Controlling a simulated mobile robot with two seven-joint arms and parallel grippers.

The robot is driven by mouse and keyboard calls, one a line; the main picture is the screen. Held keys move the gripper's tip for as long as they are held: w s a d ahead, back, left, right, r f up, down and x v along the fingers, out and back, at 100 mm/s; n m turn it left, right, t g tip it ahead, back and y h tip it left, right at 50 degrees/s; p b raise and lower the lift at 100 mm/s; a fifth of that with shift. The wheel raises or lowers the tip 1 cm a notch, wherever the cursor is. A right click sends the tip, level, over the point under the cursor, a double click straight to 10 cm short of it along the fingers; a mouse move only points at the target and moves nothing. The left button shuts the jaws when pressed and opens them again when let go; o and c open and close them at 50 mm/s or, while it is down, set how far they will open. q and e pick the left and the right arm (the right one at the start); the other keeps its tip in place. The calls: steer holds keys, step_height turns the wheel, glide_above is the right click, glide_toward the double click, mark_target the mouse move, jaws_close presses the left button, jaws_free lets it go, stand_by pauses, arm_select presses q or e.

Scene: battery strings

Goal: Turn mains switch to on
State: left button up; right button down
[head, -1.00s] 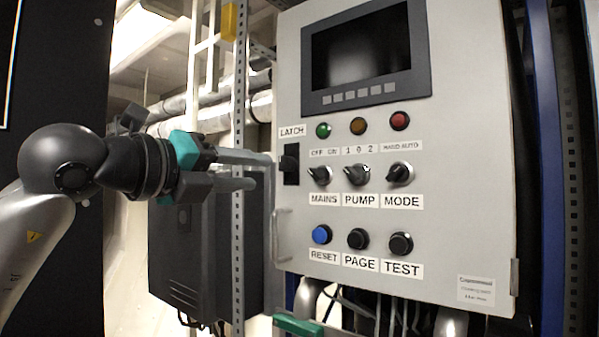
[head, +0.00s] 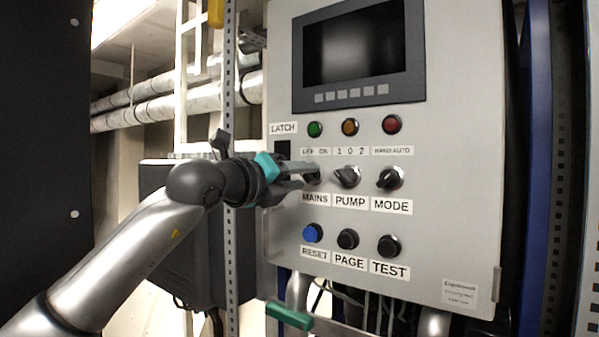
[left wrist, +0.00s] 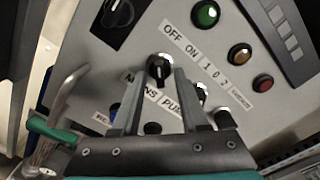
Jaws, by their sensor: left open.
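The mains switch (head: 312,177) is a black knob on the grey panel, above the MAINS label and below the OFF/ON label. In the head view my left gripper's fingers partly hide it. In the left wrist view the knob (left wrist: 159,66) stands between the tips of my left gripper (left wrist: 161,82). That gripper is open, one finger on each side; I cannot tell whether either touches the knob. The knob's pale mark seems to lean toward the OFF side. The left gripper also shows in the head view (head: 306,174), reaching in from the left. My right gripper is out of view.
The pump knob (head: 347,176) and mode knob (head: 390,179) sit close to the right. The latch switch (left wrist: 118,14) is close on the left. Blue reset (head: 312,233), page and test buttons lie below. A green handle (head: 290,316) is under the panel.

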arm_select(q)
steer(key=shift+c, duration=0.3)
jaws_close()
stand_by(0.3)
